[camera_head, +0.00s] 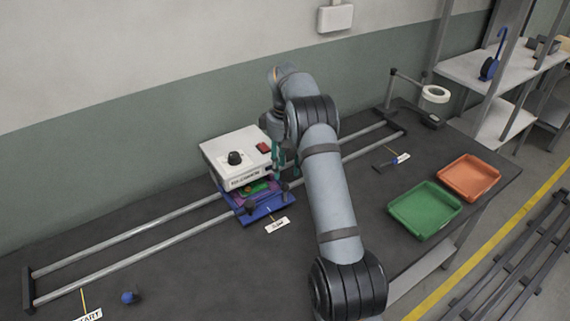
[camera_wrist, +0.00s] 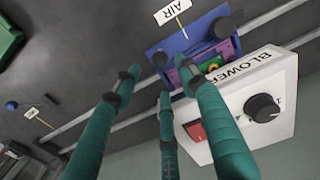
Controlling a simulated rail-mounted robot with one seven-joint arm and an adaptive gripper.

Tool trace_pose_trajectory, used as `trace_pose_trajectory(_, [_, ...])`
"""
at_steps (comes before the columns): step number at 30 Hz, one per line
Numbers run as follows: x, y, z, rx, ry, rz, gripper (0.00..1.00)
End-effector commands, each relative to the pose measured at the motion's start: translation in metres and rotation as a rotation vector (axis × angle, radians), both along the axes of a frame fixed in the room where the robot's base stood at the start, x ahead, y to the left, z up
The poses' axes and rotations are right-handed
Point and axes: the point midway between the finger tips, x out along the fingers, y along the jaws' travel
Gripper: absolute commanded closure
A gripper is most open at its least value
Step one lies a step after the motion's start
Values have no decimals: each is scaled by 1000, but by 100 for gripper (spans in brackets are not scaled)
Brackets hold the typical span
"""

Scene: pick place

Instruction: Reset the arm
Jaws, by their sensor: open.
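My gripper (camera_wrist: 160,84) has teal fingers spread apart, with nothing between them. In the head view my grey arm reaches over the bench, and my gripper (camera_head: 280,158) is partly hidden beside the white blower box (camera_head: 233,155). The blower box also shows in the wrist view (camera_wrist: 245,118), with a black knob and a red switch. A blue fixture (camera_head: 262,210) sits on the rails by the blower, holding a purple piece with a green board (camera_head: 256,187). The wrist view shows the fixture (camera_wrist: 172,48) beyond the fingertips; I cannot tell the exact gap.
Two rails (camera_head: 150,246) run along the dark bench (camera_head: 190,285). A green tray (camera_head: 425,228) and an orange tray (camera_head: 470,188) stand at the right. A white ring-shaped thing (camera_head: 435,93) stands at the back right. The front left of the bench is mostly clear.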

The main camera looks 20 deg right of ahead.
Motion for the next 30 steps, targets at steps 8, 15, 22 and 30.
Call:
trace_pose_trajectory(8, [0, 0, 8, 0, 1, 0, 58])
trace_pose_trajectory(15, [0, 0, 8, 0, 1, 0, 58])
trace_pose_trajectory(22, [-1, 1, 0, 1, 3, 0, 58])
trace_pose_trajectory(30, [-1, 1, -48, 1, 6, 1, 58])
